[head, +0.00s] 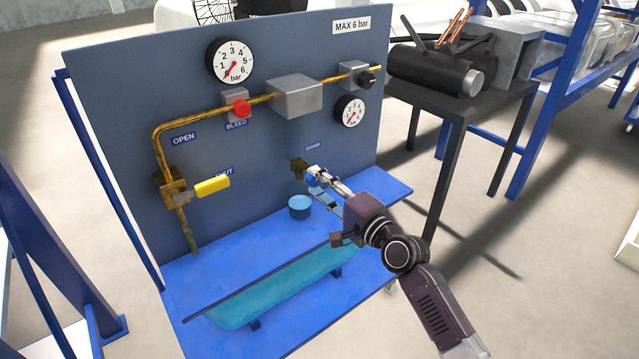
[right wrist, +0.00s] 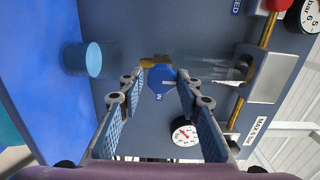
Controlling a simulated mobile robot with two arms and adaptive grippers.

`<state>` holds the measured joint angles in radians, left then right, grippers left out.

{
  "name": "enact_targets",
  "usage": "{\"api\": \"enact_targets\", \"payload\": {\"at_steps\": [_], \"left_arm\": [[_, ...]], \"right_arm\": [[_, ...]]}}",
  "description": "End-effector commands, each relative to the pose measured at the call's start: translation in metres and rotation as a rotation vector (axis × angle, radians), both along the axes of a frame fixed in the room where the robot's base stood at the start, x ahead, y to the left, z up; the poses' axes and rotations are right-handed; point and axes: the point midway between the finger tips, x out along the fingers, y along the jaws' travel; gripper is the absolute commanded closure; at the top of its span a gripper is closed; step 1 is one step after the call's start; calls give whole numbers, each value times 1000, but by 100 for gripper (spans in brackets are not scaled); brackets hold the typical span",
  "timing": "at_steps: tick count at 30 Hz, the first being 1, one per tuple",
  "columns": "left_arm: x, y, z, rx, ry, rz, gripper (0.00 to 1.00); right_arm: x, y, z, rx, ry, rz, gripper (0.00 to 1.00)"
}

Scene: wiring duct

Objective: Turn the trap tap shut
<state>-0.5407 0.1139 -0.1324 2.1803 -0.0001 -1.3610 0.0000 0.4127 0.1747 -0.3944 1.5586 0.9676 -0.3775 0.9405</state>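The trap tap is low on the grey-blue panel beside a small blue label: a brass body (head: 299,168) in the head view. In the right wrist view it shows as a blue faceted knob (right wrist: 161,79) with brass (right wrist: 152,61) behind it. My right gripper (head: 313,183) is open in front of the tap. In the right wrist view its two fingers (right wrist: 163,82) stand on either side of the knob; I cannot tell whether they touch it. In the head view, the gripper hides the knob. My left gripper is not in view.
A blue cup (head: 300,208) stands below the tap on the blue shelf (head: 215,258). A yellow lever (head: 212,186), a red bleed button (head: 241,108), a grey box (head: 295,96) and two gauges (head: 231,60) are on the panel. A dark table (head: 460,100) stands at right.

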Motion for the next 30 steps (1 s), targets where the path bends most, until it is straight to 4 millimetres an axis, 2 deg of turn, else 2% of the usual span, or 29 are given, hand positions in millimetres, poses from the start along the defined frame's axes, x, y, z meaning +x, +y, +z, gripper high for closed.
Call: {"api": "enact_targets", "payload": {"at_steps": [3, 14, 17, 30], "left_arm": [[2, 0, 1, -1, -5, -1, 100], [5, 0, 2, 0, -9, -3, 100], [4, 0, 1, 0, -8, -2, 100], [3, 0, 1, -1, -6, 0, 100]], "right_arm": [[0, 0, 0, 1, 0, 0, 56], [-5, -4, 0, 4, 0, -2, 56], [-14, -12, 0, 3, 0, -2, 56], [-82, -61, 0, 0, 0, -1, 56]]}}
